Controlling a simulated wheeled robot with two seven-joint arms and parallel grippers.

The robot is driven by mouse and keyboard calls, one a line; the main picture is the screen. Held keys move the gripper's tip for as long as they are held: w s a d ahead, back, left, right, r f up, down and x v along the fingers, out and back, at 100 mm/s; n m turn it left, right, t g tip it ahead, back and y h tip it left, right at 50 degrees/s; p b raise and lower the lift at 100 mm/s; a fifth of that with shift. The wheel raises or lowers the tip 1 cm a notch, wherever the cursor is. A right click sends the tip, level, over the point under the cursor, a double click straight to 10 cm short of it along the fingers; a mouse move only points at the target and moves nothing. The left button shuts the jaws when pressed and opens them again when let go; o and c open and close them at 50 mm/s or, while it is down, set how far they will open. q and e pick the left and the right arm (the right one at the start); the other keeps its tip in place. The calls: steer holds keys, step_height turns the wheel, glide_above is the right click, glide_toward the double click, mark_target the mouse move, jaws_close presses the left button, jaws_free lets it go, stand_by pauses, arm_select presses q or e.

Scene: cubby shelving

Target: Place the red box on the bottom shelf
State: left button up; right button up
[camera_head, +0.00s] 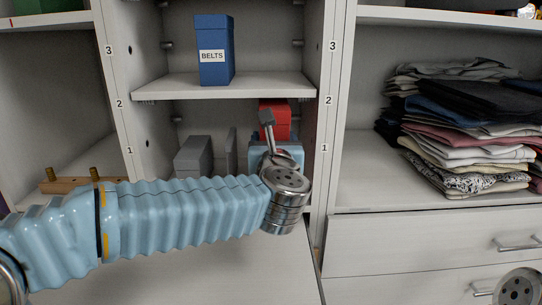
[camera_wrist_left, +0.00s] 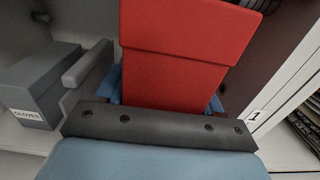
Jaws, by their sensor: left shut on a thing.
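The red box (camera_head: 278,118) is inside the bottom compartment marked 1 of the middle cubby, toward its right side. It also fills the middle of the left wrist view (camera_wrist_left: 180,60), where its lid edge and front face show. My left gripper (camera_head: 272,142) reaches into this compartment and is shut on the red box. In the wrist view, blue finger parts show at both sides of the box's lower end. The box's base is hidden, so I cannot tell whether it touches the shelf. My right gripper is out of view.
A grey box labelled GLOVES (camera_wrist_left: 38,85) stands left of the red box, with a thin grey upright piece (camera_head: 231,152) between them. A blue BELTS box (camera_head: 214,50) stands on the shelf board above (camera_head: 225,87). Folded clothes (camera_head: 465,130) fill the right cubby.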

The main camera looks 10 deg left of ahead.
arm_select(q)
steer(key=p+x, duration=0.1)
steer(key=x, duration=0.4)
steer(key=shift+w+a+r, duration=0.1)
steer(key=shift+w, duration=0.3)
step_height(320, 180, down, 3)
steer(key=shift+s+r+b, duration=0.1)
steer(key=shift+r+b, duration=0.1)
steer(key=shift+b, duration=0.15)
step_height(320, 180, down, 4)
steer(key=shift+f, duration=0.2)
steer(key=shift+f, duration=0.1)
steer(key=shift+f+b, duration=0.15)
steer(key=shift+b, duration=0.15)
steer(key=o, duration=1.3)
steer(key=shift+o, duration=0.2)
